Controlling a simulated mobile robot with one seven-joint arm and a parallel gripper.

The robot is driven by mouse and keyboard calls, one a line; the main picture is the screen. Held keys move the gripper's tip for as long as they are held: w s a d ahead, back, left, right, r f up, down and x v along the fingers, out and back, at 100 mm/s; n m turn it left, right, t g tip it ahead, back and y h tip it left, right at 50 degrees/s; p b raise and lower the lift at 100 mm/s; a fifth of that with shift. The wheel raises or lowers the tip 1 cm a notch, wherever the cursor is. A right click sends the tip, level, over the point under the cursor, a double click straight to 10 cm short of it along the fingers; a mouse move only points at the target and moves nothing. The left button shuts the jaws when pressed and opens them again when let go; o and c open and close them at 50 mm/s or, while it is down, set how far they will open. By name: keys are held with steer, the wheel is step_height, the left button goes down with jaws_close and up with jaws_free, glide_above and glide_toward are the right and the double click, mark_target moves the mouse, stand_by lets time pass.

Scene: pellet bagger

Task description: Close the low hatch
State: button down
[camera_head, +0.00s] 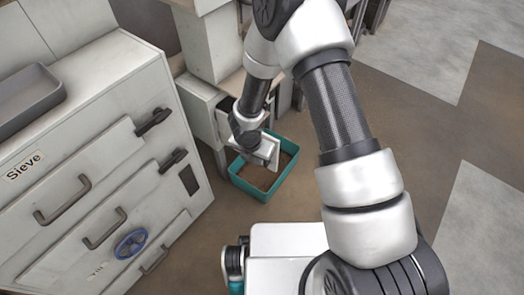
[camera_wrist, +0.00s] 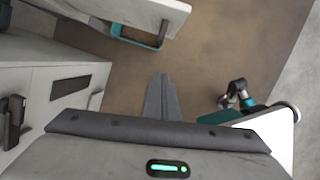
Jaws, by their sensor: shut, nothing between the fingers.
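A pale flat panel (camera_wrist: 140,12) juts from the upper left in the wrist view, partly over a teal bin (camera_wrist: 138,38). It may be the low hatch, standing out from the machine; its hinge and far side are out of view. In the head view the low part of the pale machine (camera_head: 201,108) stands left of my arm, and my arm hides much of it. My gripper (camera_wrist: 160,78) is shut and empty, pointing toward the floor short of the panel, with a visible gap. In the head view its hand (camera_head: 263,150) is near the bin.
The sieve cabinet (camera_head: 75,110) stands at left, with bar handles, dark latches and a blue handwheel (camera_head: 131,244); its front panels look shut. The teal bin of brown material (camera_head: 236,180) sits on the floor. Brown floor (camera_head: 425,125) at right is open.

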steer(key=w+b+x, duration=0.2)
steer(key=x, duration=1)
steer(key=shift+w+d+n, duration=0.3)
steer(key=shift+w+d+r, duration=0.1)
steer(key=shift+d, duration=0.05)
